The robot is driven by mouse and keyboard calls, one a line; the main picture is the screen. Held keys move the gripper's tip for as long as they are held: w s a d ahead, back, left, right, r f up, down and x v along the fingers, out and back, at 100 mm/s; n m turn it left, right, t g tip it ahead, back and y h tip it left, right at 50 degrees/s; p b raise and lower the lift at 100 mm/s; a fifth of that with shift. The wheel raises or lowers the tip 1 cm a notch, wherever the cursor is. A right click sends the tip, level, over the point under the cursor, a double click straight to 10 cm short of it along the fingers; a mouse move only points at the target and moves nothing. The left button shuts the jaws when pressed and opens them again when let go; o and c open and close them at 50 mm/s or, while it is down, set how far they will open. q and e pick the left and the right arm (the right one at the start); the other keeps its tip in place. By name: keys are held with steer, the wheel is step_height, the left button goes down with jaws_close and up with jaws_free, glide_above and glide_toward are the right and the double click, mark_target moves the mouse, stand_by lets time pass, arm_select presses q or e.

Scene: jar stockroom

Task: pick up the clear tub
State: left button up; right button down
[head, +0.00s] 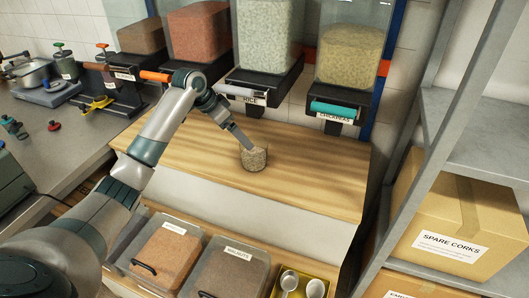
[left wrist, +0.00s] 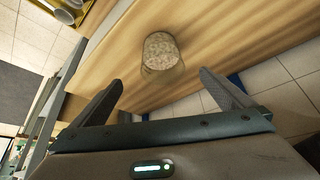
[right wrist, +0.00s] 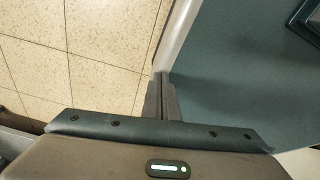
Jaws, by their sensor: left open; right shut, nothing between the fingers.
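The clear tub (head: 254,158), filled with a speckled beige grain, stands upright on the wooden counter below the dispensers. It also shows in the left wrist view (left wrist: 160,52), ahead of and between the fingers. My left gripper (head: 246,143) is at the tub's upper left in the head view, its near finger overlapping the tub's edge. In the left wrist view the left gripper (left wrist: 166,92) is open with nothing between its fingers, and the tub lies beyond the fingertips. My right gripper (right wrist: 163,82) is shut and empty over the floor; it is not in the head view.
Grain dispensers, one labelled rice (head: 262,85), overhang the counter's back edge. A grey shelf with a spare corks box (head: 445,215) stands at the right. Lidded bins (head: 232,270) and a yellow tray (head: 282,272) of scoops sit below. The wooden counter (head: 310,185) is clear right of the tub.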

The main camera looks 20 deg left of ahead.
arm_select(q)
steer(key=p+x, duration=0.3)
steer(key=x, duration=0.8)
steer(key=shift+w, duration=0.15)
steer(key=shift+w+d+f, duration=0.15)
steer(key=shift+w+f, duration=0.05)
steer(key=shift+f, duration=0.25)
arm_select(e)
steer(key=r, duration=0.1)
steer(key=s+r, duration=0.1)
steer(key=shift+s+r, duration=0.25)
steer(key=shift+r, duration=0.15)
